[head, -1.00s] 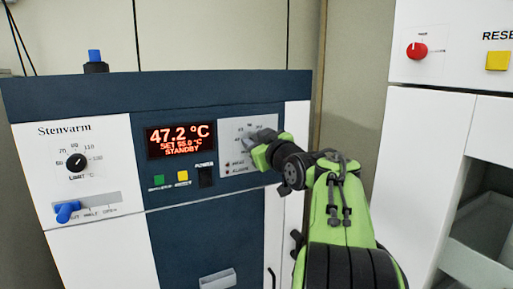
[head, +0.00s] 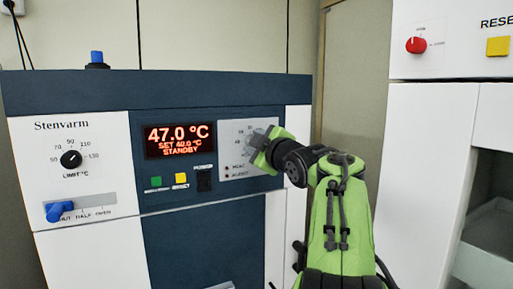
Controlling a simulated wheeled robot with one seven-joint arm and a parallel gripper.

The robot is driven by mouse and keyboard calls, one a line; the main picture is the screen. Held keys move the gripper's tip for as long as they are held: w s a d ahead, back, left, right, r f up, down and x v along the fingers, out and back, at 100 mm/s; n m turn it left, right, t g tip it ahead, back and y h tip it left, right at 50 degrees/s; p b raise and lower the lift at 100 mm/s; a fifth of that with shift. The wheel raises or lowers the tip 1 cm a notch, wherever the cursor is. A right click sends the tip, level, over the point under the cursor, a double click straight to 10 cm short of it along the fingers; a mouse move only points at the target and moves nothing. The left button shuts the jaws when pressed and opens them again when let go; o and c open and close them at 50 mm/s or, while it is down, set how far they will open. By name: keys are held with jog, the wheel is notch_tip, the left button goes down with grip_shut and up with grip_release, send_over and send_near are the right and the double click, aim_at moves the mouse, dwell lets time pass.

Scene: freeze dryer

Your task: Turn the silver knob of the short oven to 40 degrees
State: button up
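The short oven (head: 200,95), labelled Stenvarm, has a dark blue front with white side panels. Its red display (head: 180,139) reads 47.0 °C, SET 40.0 °C, STANDBY. The silver knob (head: 257,140) sits on a grey dial plate (head: 236,133) right of the display and is partly covered by my gripper. My gripper (head: 262,150), green and black, reaches in from the right with its fingers at the knob. The fingertips and any gap between them are too small and hidden to judge.
The oven also has a black limit knob (head: 71,159), a blue lever (head: 60,210), a green button (head: 156,182), a yellow button (head: 181,180) and a black power switch (head: 204,181). A white cabinet (head: 425,140) with a red knob (head: 416,45) stands at the right.

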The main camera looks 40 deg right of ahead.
dwell(0.4)
jog(key=o, duration=1)
jog(key=shift+o, duration=0.2)
jog(key=b+v, duration=0.2)
jog(key=v, duration=1.4)
jog(key=shift+w, duration=0.15)
